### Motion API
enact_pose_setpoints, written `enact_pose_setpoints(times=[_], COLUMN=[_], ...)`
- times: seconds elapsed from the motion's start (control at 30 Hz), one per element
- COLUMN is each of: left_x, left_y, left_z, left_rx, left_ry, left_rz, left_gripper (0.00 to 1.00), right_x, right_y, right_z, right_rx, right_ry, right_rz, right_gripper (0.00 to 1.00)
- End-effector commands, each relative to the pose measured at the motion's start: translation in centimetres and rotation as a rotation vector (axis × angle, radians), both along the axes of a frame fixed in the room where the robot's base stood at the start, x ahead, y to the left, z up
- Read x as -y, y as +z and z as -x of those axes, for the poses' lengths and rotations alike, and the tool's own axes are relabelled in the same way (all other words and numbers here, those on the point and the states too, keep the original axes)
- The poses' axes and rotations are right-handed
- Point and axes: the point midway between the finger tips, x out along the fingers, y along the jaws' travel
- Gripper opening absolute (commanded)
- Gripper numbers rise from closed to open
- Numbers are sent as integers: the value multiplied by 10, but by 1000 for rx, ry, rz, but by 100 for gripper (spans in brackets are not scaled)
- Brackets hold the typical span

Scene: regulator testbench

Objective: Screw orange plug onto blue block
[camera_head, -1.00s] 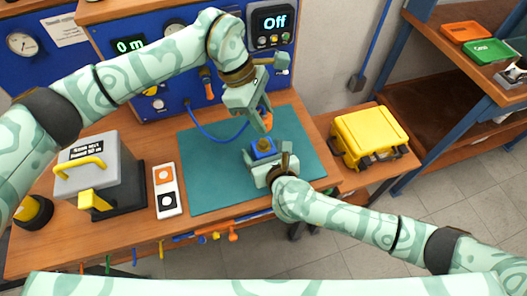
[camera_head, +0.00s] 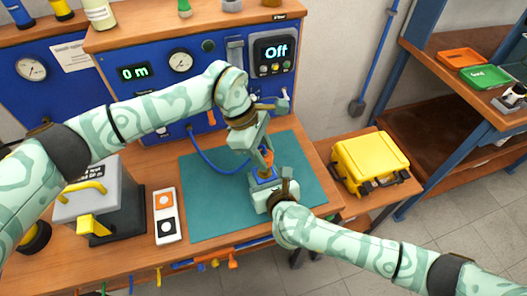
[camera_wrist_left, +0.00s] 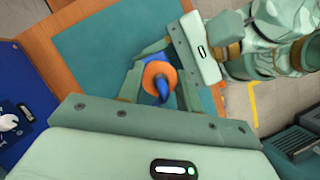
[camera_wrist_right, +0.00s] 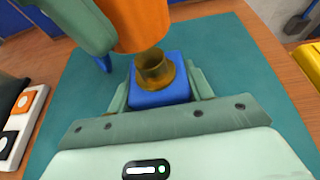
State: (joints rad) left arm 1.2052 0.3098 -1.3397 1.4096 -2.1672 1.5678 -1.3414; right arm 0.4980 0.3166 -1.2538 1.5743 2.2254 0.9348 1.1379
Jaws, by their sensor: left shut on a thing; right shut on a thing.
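The orange plug (camera_head: 267,158) is held in my left gripper (camera_head: 265,152), over the blue block (camera_head: 262,180). My right gripper (camera_head: 270,188) is shut on the blue block above the teal mat. In the right wrist view, the blue block (camera_wrist_right: 160,97) has a brass round fitting (camera_wrist_right: 155,70) on top, and the orange plug (camera_wrist_right: 142,20) is just above it, slightly to the left. I cannot tell whether plug and fitting touch. In the left wrist view, the orange plug (camera_wrist_left: 158,76) shows between the fingers with a blue curved piece at it; the block is mostly hidden.
The teal mat (camera_head: 215,205) is largely clear on its left. A yellow case (camera_head: 370,158) stands right. A blue hose (camera_head: 218,142) runs from the back panel, whose display reads "Off".

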Motion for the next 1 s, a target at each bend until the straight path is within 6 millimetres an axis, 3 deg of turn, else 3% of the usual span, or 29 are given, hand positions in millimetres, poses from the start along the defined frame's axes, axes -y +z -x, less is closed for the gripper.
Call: enact_pose_setpoints(times=[0.13, 0.63, 1.0], left_x=[0, 0, 0], left_y=[-8, -9, -26], left_z=[0, 0, 0], left_rx=[1, 0, 0], left_ry=[-1, 0, 0], left_rz=[1, 1, 1], left_gripper=[13, 13, 13], right_x=[0, 0, 0], right_y=[0, 0, 0], right_z=[0, 0, 0], right_rx=[-1, -1, -1], right_ry=[0, 0, 0], right_rz=[0, 0, 0], right_gripper=[10, 10, 10])
